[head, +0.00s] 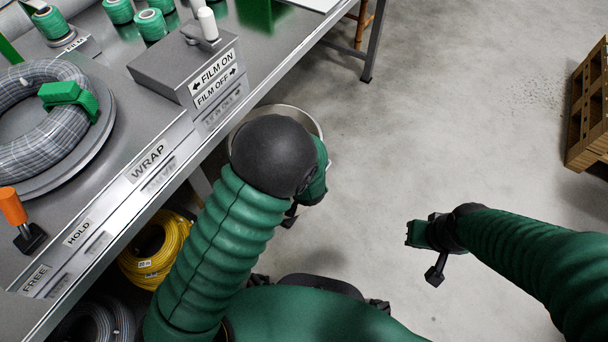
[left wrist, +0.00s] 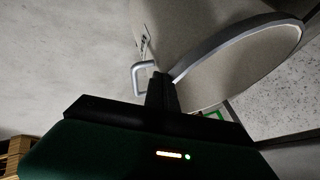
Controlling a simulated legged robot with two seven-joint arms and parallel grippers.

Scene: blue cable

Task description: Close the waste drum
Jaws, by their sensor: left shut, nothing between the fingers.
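The waste drum (head: 306,115) stands on the floor beside the bench in the head view. My left arm covers most of it, and only part of its round pale rim shows. In the left wrist view a pale drum surface (left wrist: 185,25) shows with a curved silver edge and a round grey face. I cannot tell whether that face is the lid or the open mouth. A light loop handle (left wrist: 139,76) sits beside my left gripper (left wrist: 160,88), which is shut and empty. My right gripper (head: 412,233) hangs over bare floor, apart from the drum; its jaw state is unclear.
The metal bench (head: 130,105) on the left carries a grey cable coil (head: 45,135), green film rolls (head: 150,25) and a switch box (head: 175,75). A yellow coil (head: 150,250) lies beneath it. A wooden pallet (head: 590,110) stands at far right. The floor between is clear.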

